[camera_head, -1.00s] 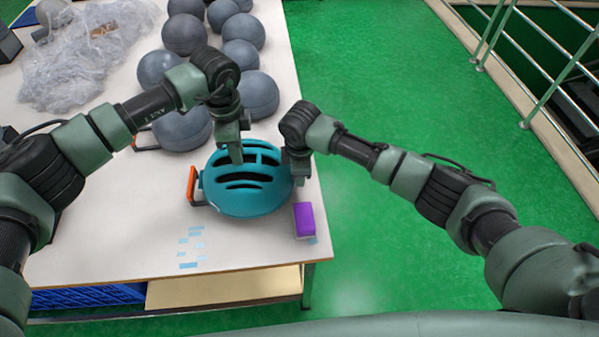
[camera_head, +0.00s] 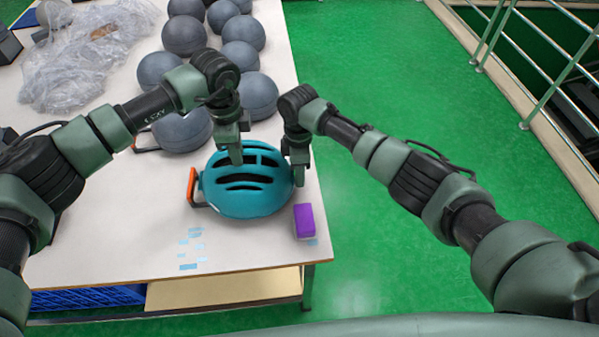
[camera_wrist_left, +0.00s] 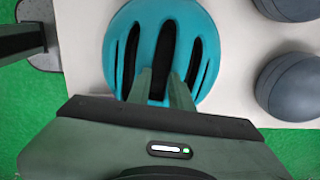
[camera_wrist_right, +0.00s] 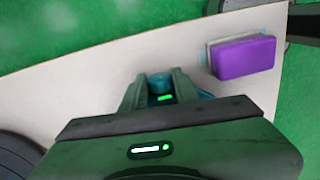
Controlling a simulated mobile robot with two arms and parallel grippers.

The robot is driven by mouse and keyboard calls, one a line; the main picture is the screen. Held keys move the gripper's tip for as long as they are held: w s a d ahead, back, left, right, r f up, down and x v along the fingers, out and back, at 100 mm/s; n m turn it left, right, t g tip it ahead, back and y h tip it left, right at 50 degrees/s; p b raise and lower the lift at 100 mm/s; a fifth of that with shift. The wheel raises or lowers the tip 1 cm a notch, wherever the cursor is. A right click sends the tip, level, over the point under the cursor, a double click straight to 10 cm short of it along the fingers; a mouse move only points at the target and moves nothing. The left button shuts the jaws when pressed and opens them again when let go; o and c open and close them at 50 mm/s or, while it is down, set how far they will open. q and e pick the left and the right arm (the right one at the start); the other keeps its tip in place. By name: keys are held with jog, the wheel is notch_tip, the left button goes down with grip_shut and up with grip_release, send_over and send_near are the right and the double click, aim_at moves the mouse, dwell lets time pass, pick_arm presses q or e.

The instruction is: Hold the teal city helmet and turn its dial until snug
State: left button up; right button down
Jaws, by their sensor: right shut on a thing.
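The teal helmet (camera_head: 246,202) sits on the near right part of the table, its dark vents facing up. My left gripper (camera_head: 236,157) is over the top of the helmet; in the left wrist view its fingers (camera_wrist_left: 161,78) stand apart at a dark vent of the helmet (camera_wrist_left: 200,45). Whether they touch the shell is unclear. My right gripper (camera_head: 299,180) is at the helmet's right edge. In the right wrist view its fingers are shut on the small teal dial (camera_wrist_right: 160,82), with a green light strip just below.
A purple-topped block (camera_head: 303,220) lies near the table's right edge, close to my right gripper. Several grey balls (camera_head: 184,35) and clear plastic wrap (camera_head: 75,62) are farther back. Blue tape bits (camera_head: 190,250) mark the table (camera_head: 120,225). An orange-and-black piece (camera_head: 192,187) is at the helmet's left side.

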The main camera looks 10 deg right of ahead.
jog(key=shift+s+f, duration=0.1)
dwell(0.7)
jog(key=c, duration=1.1)
grip_release()
jog(key=shift+o, duration=0.2)
notch_tip(320, 180, up, 12)
jog(key=shift+w, duration=0.4)
jog(key=shift+d, duration=0.1)
